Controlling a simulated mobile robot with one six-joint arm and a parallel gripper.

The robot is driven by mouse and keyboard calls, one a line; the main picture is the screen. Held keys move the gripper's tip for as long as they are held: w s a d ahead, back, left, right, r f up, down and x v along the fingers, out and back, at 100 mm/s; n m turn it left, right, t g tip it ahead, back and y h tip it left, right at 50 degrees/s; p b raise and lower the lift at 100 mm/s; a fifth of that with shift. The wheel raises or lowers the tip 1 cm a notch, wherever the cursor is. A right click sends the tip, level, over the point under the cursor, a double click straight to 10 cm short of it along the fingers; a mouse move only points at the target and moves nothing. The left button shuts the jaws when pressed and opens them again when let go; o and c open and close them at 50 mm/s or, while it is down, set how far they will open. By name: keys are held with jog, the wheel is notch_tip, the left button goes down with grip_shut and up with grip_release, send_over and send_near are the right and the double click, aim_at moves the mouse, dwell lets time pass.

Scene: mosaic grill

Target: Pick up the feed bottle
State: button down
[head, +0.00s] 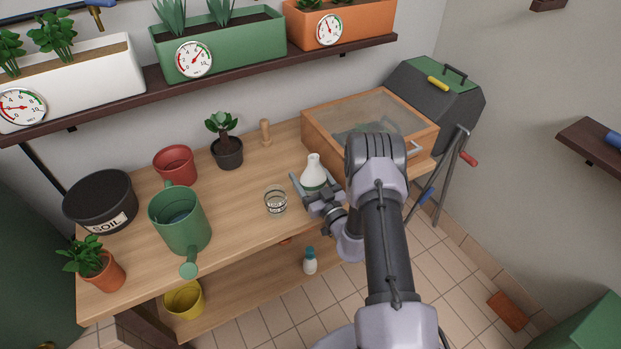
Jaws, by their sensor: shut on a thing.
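A glass jar (276,201) stands just left of my gripper. The glass-lidded wooden box (319,125) is close behind. A green watering can (181,232), a soil pot (98,190) and a red pot (174,162) fill the left. A small white bottle (310,266) stands below.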

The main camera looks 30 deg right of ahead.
aim_at(309, 167)
jog(key=r+p, duration=0.1)
jog(key=r, duration=0.1)
jog(key=r+p, duration=0.1)
jog(key=r, duration=0.1)
jog(key=shift+s, duration=0.2)
jog(key=s+a+r+b, duration=0.1)
jog(key=s+a+b, duration=0.2)
jog(key=s, duration=1.2)
jog(key=shift+s+b, duration=0.15)
jog(key=shift+b, duration=0.25)
